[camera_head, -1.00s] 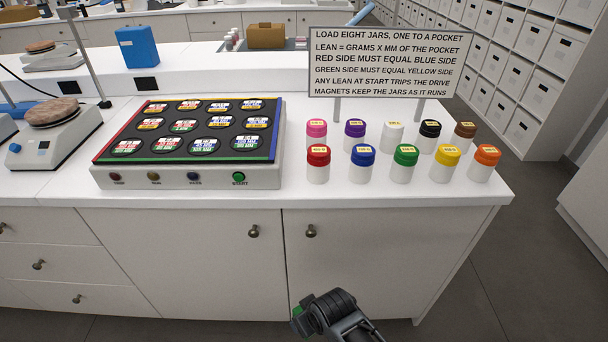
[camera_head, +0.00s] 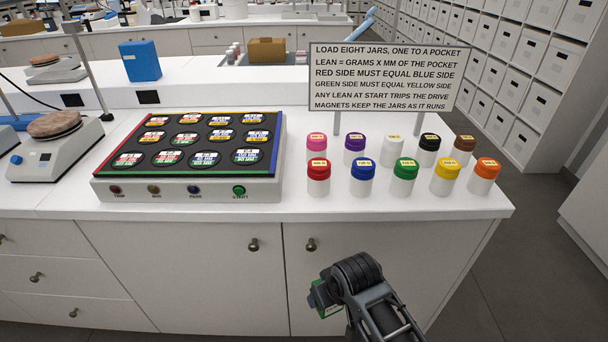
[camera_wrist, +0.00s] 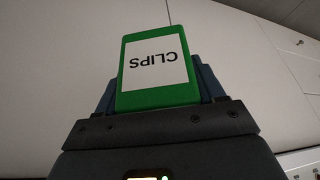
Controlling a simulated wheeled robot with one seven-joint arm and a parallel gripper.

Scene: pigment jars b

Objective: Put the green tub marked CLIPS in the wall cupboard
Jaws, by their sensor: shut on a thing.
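The green tub (camera_wrist: 158,95) with a white label reading CLIPS is held between the fingers of my gripper (camera_wrist: 155,85) in the wrist view. The label appears upside down there. In the head view, a green corner of the tub (camera_head: 329,312) shows beside my gripper (camera_head: 322,296), in front of the lower cabinet doors and below the worktop. The rest of the tub is hidden behind my gripper there. I cannot make out a wall cupboard in either view.
A white bench (camera_head: 420,208) stands ahead, with several capped jars (camera_head: 362,178) near its right edge. A sign (camera_head: 385,80) stands behind them. A black pocketed panel device (camera_head: 190,155) is left of centre. Open floor (camera_head: 500,265) lies to the right.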

